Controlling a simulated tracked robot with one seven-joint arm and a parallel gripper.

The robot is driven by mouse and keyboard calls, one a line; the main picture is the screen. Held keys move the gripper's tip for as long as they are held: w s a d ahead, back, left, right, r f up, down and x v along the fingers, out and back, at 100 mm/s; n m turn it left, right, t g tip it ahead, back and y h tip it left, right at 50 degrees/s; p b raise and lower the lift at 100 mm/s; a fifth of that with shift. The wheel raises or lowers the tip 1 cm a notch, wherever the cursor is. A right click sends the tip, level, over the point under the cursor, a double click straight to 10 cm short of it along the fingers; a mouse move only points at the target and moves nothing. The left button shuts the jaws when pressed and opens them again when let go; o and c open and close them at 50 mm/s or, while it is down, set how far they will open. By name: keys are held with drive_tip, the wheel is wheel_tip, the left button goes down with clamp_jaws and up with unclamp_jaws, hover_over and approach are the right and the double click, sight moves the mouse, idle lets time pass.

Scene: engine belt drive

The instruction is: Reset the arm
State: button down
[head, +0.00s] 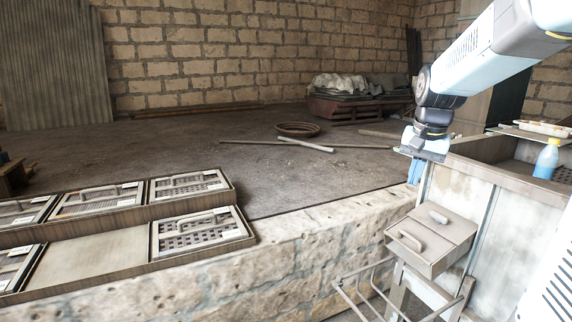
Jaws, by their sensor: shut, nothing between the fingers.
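My gripper (416,171) hangs at the end of my white and black arm on the right of the head view. It points down beside the left end of a worn wooden cabinet (480,205). The blue fingers are small in the picture and look closed together, with nothing visible between them.
Shallow trays with handled panels (200,233) lie on the stone wall (290,255) at left. A blue bottle (546,160) stands on the cabinet at right. A metal rack (375,290) is below. Loose planks (305,146) and a rusty ring (297,129) lie on the floor behind.

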drive_tip(key=s+a+n+t, duration=0.1)
drive_tip(key=s+a+n, duration=0.2)
drive_tip(key=s, duration=0.7)
drive_tip(key=s+a+n+t, duration=0.2)
drive_tip(key=s+a+n, duration=0.1)
drive_tip(key=s, duration=0.6)
drive_tip(key=shift+s+a, duration=0.35)
drive_tip(key=shift+a, duration=0.1)
drive_tip(key=shift+s+f, duration=0.1)
drive_tip(key=shift+s, duration=0.05)
